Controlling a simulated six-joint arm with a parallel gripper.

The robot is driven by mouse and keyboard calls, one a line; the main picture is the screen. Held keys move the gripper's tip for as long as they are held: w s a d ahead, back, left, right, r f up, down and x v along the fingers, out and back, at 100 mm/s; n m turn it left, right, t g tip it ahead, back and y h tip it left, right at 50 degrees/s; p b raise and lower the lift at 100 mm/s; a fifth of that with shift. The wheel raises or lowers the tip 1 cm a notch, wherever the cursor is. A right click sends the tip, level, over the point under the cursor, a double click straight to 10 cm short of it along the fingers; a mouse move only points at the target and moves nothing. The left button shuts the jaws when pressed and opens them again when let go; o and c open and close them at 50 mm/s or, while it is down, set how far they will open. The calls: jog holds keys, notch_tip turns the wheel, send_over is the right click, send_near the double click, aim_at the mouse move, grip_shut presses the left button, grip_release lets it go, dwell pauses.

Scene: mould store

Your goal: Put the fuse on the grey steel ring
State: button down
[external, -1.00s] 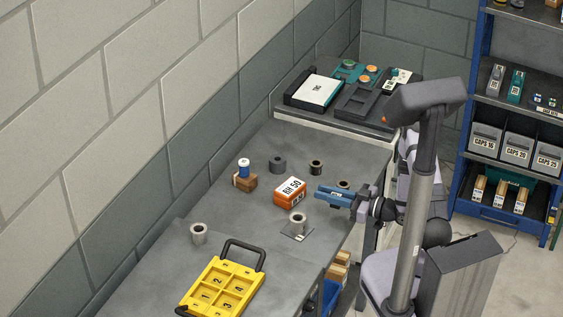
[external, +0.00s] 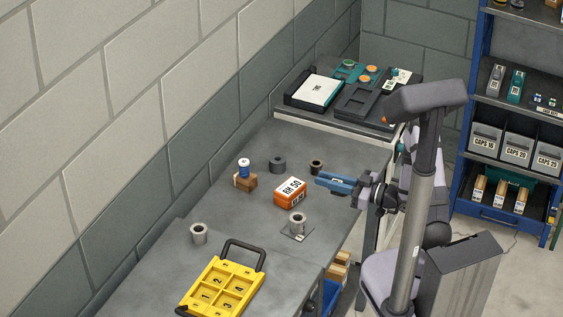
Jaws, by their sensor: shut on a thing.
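My gripper (external: 335,182) has blue fingers and is over the right part of the bench, right of the orange box. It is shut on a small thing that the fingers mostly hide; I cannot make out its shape. A blue cylinder with white ends (external: 244,168) stands on a brown block; I cannot tell whether it is the fuse. A light grey ring (external: 297,222) sits on a thin square plate (external: 285,234), and another light grey ring (external: 199,233) stands farther left. I cannot tell which one is the grey steel ring.
An orange box (external: 290,192) lies between my gripper and the brown block (external: 245,182). A dark grey ring (external: 278,164) and a near-black ring (external: 316,167) stand behind it. A yellow tray (external: 222,287) is at the front. Black trays (external: 313,91) are at the back.

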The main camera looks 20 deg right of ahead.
jog(key=shift+f+p, duration=0.35)
jog(key=shift+f, duration=4.35)
jog(key=shift+f, duration=0.1)
jog(key=shift+f, duration=0.15)
jog(key=c, duration=1.7)
grip_release()
jog(key=shift+s+d+b, duration=0.3)
jog(key=shift+d+b, duration=0.1)
jog(key=b+v, duration=0.2)
jog(key=v, duration=0.2)
jog(key=shift+d+f, duration=0.1)
jog(key=shift+o, duration=0.6)
jog(key=shift+v, duration=1.1)
